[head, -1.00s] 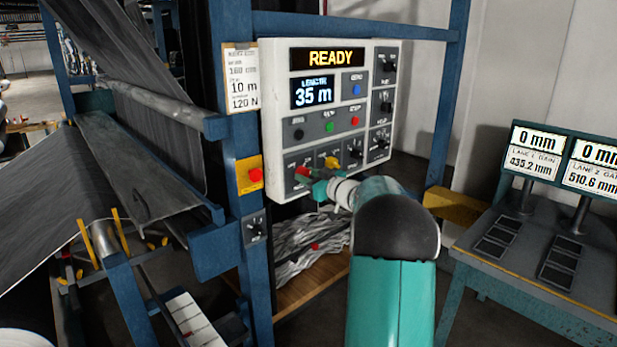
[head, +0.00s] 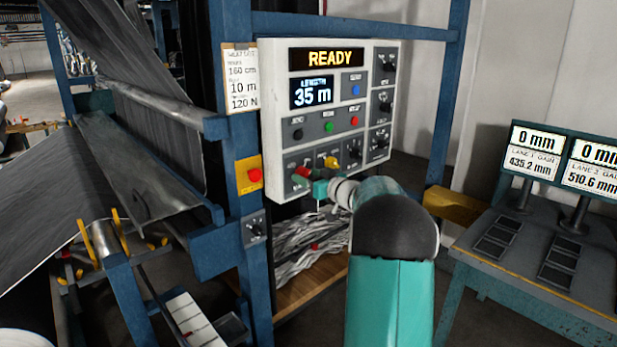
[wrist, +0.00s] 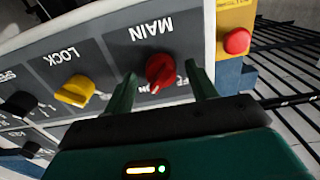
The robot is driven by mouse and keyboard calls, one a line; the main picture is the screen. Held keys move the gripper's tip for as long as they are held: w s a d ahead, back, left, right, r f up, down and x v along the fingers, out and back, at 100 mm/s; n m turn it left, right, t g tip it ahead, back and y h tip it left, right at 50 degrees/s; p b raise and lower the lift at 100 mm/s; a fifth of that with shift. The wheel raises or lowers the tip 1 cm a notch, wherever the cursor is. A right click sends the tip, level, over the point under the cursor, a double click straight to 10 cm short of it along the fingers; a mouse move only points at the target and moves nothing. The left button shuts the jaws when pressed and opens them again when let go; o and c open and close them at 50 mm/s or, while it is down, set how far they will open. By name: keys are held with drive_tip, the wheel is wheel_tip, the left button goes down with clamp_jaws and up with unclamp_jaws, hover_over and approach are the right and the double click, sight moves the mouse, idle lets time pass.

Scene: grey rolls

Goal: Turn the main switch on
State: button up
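The main switch is a red rotary knob (wrist: 160,72) under the upside-down word MAIN in the wrist view. A small white mark is on its near end, beside the ON lettering; OFF is to its right. In the head view the red knob (head: 301,173) is at the lower left of the control panel (head: 273,120). My gripper (wrist: 161,88) is open, with one dark green finger on each side of the knob and gaps between. It also shows small in the head view (head: 307,184), just below the knob. Fingertip depth against the panel is hard to tell.
A yellow LOCK knob (wrist: 75,90) is beside the main switch, with black knobs (wrist: 18,105) further left. A red button on a yellow plate (wrist: 237,40) is close on the right. The panel display (head: 331,57) reads READY. A bench with two screens (head: 535,150) stands right.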

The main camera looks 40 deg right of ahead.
drive_tip(key=s, duration=1.3)
drive_tip(key=shift+s+d, duration=0.15)
drive_tip(key=shift+s, duration=0.15)
